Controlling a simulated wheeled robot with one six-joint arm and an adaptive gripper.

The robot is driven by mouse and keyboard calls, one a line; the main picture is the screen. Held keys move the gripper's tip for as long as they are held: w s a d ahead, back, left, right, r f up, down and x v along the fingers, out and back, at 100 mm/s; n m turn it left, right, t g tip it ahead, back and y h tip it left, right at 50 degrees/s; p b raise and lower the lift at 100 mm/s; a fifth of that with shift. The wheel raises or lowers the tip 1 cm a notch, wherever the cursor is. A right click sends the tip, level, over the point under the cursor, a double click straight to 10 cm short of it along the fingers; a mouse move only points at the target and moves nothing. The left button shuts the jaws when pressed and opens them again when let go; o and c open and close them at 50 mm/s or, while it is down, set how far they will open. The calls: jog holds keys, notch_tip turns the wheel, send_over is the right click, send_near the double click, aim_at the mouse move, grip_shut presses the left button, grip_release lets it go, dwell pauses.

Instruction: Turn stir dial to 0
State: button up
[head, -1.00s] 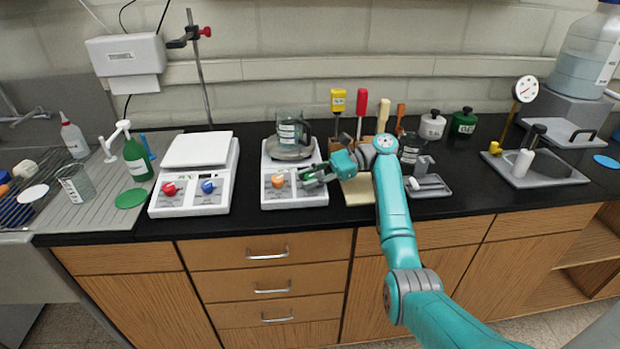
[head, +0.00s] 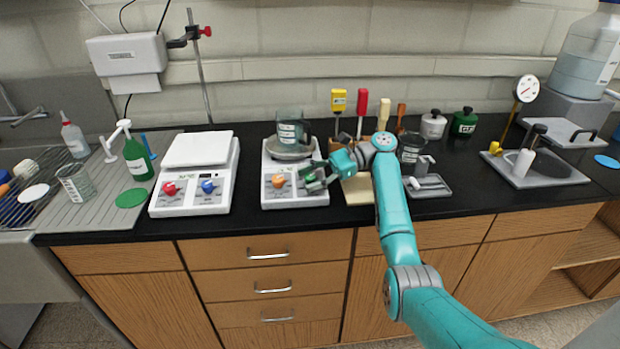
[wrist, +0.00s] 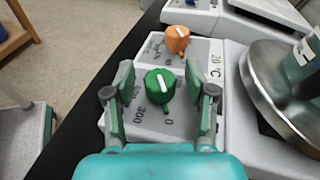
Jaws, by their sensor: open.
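The stir dial is the green knob (wrist: 160,88) on the white hotplate stirrer (head: 268,197), with 0, 300 and 600 printed around it. A white line on its top runs up the wrist picture; a small green tab sticks out at its lower edge, near the 0. My gripper (wrist: 162,98) is open, one finger on each side of the green knob, with small gaps showing. In the head view my gripper (head: 315,179) is at the stirrer's front right and largely hides this knob. The orange knob (wrist: 177,38) is beyond it, beside a 20 °C marking.
A glass vessel (head: 290,133) stands on the stirrer's round metal plate (wrist: 282,90). A white balance-like device (head: 195,153) with red and blue knobs stands to the left. Upright tools and a small tray (head: 430,190) are to the right. The black counter's front edge is close.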

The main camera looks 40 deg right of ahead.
aim_at(310, 175)
notch_tip(310, 175, up, 10)
jog(key=shift+f, duration=0.1)
dwell(0.4)
dwell(0.4)
